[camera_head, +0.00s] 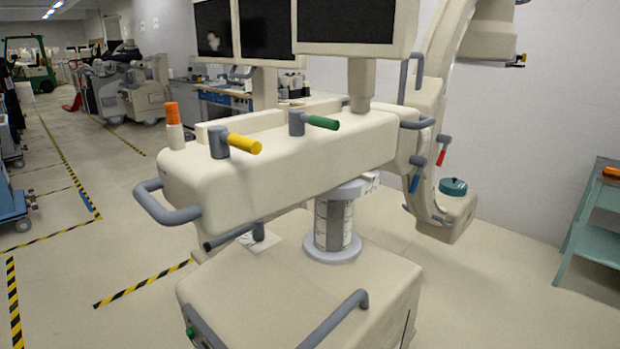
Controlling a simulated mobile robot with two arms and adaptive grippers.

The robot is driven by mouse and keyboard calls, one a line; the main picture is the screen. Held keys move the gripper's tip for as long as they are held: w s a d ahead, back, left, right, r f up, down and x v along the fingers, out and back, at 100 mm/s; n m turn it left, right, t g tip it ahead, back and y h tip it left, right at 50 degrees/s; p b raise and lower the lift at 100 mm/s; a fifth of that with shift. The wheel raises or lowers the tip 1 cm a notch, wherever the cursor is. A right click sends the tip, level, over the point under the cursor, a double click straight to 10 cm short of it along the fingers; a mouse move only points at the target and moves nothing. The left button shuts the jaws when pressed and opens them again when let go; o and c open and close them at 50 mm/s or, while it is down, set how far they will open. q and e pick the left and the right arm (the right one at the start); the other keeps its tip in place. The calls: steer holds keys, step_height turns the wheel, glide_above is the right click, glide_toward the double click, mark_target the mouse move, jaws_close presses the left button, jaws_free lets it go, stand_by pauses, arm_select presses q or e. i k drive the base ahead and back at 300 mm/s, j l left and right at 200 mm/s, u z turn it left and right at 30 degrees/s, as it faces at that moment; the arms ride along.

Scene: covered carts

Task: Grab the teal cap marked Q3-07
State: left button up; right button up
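A teal round cap (453,186) sits on the low beige end of a curved arm, right of centre. Any marking on it is too small to read, so I cannot tell whether it says Q3-07. Neither of my grippers is in view.
A large beige machine (285,165) with yellow (245,144) and green (323,122) handles and several screens fills the middle. A teal table (597,246) with an orange item (612,172) stands at the right edge. The floor between machine and table is clear. Striped floor tape (146,284) runs at left.

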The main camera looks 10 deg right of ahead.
mark_target(452, 187)
steer(key=l, duration=1.05)
steer(key=i+l, duration=0.15)
steer(key=l, duration=1.9)
steer(key=i+l, duration=0.25)
steer(key=l, duration=0.2)
steer(key=i+l, duration=0.55)
steer(key=l, duration=0.3)
steer(key=i+l, duration=0.25)
steer(key=l, duration=0.2)
steer(key=i+l, duration=0.55)
steer(key=l, duration=0.3)
